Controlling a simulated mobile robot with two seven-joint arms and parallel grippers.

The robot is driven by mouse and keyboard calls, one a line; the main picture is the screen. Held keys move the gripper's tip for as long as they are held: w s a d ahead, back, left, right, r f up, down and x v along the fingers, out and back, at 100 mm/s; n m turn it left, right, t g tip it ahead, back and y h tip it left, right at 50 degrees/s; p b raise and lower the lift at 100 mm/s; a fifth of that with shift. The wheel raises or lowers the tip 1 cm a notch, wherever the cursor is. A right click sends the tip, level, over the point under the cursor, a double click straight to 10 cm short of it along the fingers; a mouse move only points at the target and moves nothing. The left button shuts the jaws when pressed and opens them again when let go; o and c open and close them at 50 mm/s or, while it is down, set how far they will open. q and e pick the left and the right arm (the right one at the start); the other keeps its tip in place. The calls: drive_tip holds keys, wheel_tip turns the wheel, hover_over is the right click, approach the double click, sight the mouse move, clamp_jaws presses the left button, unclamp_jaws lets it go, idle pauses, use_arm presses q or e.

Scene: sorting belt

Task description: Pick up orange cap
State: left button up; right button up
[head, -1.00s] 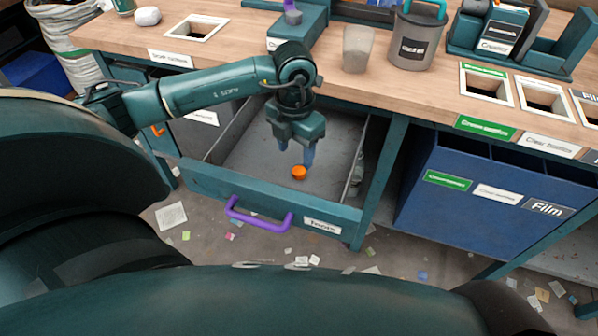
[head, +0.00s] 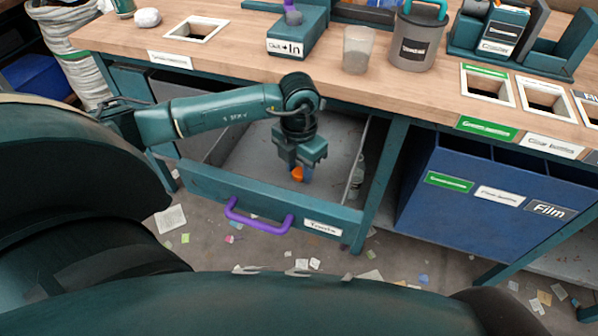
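The orange cap (head: 297,173) is small and sits low inside the open drawer (head: 250,197), toward its front. My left gripper (head: 299,174) reaches down into the drawer with its fingertips at the cap. The fingers and the gripper body hide part of the cap, and I cannot tell whether the fingers are closed on it. My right gripper is not in view.
The drawer's front carries a purple handle (head: 257,220), and a clear bottle (head: 357,181) lies at the drawer's right side. Above are the wooden worktop (head: 270,82), a cup (head: 357,48) and a grey canister (head: 415,42). A blue bin (head: 450,215) stands to the right.

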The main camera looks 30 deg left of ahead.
use_arm(q)
drive_tip(key=c, duration=0.6)
